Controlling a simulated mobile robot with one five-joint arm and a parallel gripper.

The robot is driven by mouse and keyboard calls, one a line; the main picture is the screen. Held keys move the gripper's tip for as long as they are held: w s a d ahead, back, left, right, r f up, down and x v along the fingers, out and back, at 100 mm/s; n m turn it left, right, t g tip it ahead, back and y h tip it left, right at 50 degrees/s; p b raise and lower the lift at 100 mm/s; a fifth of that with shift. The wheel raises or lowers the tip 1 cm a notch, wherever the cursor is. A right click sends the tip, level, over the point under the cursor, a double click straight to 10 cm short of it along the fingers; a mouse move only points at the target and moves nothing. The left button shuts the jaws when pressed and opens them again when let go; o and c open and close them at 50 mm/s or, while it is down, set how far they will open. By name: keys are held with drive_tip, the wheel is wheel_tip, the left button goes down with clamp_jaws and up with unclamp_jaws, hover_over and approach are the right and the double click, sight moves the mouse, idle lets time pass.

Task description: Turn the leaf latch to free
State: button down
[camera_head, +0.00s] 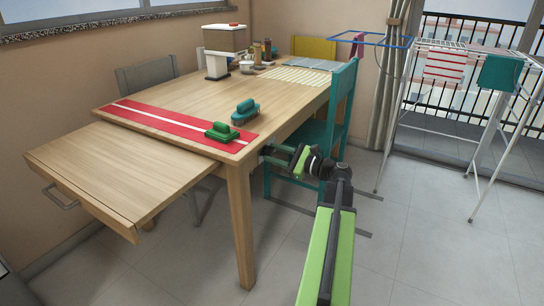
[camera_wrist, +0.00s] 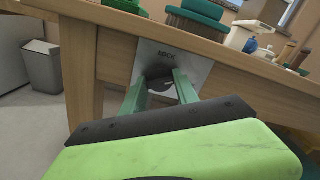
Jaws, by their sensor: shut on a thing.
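The leaf latch is a grey metal plate (camera_wrist: 199,67) with a dark round knob (camera_wrist: 160,82), set on the wooden side of the table under its top. In the head view my gripper (camera_head: 274,154) reaches the table's right side near the front corner, and the knob is hidden there. The table leaf (camera_head: 110,172) sticks out at the table's left end, with a metal handle (camera_head: 60,196).
A green brush (camera_head: 221,132) stands on a red runner (camera_head: 165,121), and a teal brush (camera_head: 245,111) stands behind it. A teal chair (camera_head: 343,105) is close behind my arm. A table leg (camera_head: 241,225) stands near my gripper. The floor at right is clear before the drying rack (camera_head: 448,47).

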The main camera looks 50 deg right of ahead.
drive_tip(key=m, duration=0.5)
drive_tip(key=shift+s+f+m, duration=0.1)
drive_tip(key=shift+f+m, duration=0.05)
drive_tip(key=shift+m, duration=0.15)
idle(0.5)
drive_tip(key=c, duration=0.9)
unclamp_jaws()
drive_tip(key=v, duration=1.7)
drive_tip(key=shift+s, duration=0.15)
